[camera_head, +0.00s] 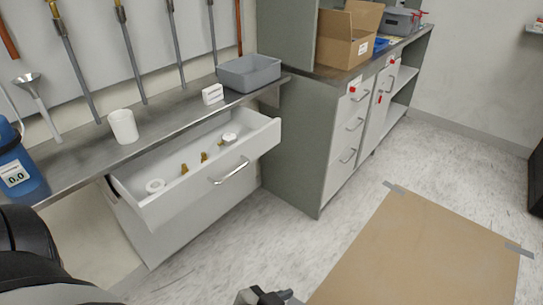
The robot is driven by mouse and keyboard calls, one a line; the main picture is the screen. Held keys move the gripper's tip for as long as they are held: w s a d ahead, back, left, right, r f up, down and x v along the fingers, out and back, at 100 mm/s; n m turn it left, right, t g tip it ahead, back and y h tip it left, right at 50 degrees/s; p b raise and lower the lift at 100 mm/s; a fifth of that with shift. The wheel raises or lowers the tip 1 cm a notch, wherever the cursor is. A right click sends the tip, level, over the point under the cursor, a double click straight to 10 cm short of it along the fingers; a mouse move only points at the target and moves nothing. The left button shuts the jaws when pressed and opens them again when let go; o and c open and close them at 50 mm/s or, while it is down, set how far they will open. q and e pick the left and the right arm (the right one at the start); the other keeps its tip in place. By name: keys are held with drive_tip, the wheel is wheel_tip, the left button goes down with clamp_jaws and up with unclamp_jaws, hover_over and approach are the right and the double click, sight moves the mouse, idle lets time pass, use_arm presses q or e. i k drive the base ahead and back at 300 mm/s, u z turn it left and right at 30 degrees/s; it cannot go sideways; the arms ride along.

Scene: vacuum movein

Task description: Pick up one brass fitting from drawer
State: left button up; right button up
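The open white drawer (240,153) sits under the metal counter at left. Several small brass fittings lie inside it, spaced apart along the drawer: one nearer the left (184,169), one in the middle (204,157), and one towards the right (221,143), partly hidden by a white round part (230,138). A white ring (155,185) lies at the drawer's left end. A dark gripper part (262,297), apparently my left, shows at the bottom edge, below and apart from the drawer. Its fingers are mostly cut off, so its opening is unclear. My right gripper is not seen.
The counter (165,130) above the drawer holds a white cup (122,126), a white block (212,94), a grey bin (249,73) and a blue container (20,165). A grey cabinet (300,150) stands right of the drawer. The floor in front is clear, with a taped brown sheet (420,255).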

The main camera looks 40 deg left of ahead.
sight(184, 170)
drive_tip(key=z, duration=0.35)
drive_tip(key=i, duration=1.4)
drive_tip(key=u, duration=3.7)
